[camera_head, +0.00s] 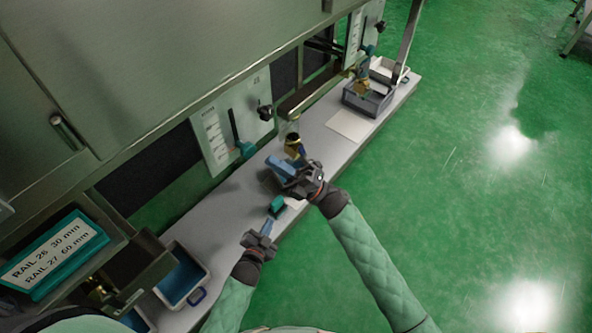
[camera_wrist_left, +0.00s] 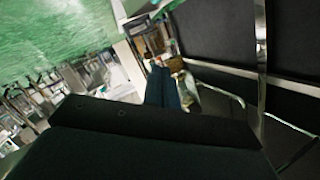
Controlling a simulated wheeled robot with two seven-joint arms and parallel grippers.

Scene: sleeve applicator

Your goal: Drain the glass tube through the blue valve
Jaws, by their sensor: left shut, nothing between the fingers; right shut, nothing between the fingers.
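I cannot make out the glass tube in either view. A brass fitting with a dark top (camera_head: 294,143) stands at the ledge just beyond my right gripper; I cannot tell whether it carries the blue valve. My right gripper (camera_head: 277,165) is shut and empty, its blue fingers close to the fitting; contact is unclear. My left gripper (camera_head: 273,212) is lower, shut and empty, above the ledge near a small teal object (camera_head: 277,206). In the left wrist view its blue fingers (camera_wrist_left: 160,82) lie together with nothing between them.
The grey ledge (camera_head: 225,217) runs diagonally below metal cabinets. A white panel with a teal-handled lever (camera_head: 246,149) stands behind it. A grey crate (camera_head: 368,100) is at the far end, blue-lined trays (camera_head: 182,277) at lower left.

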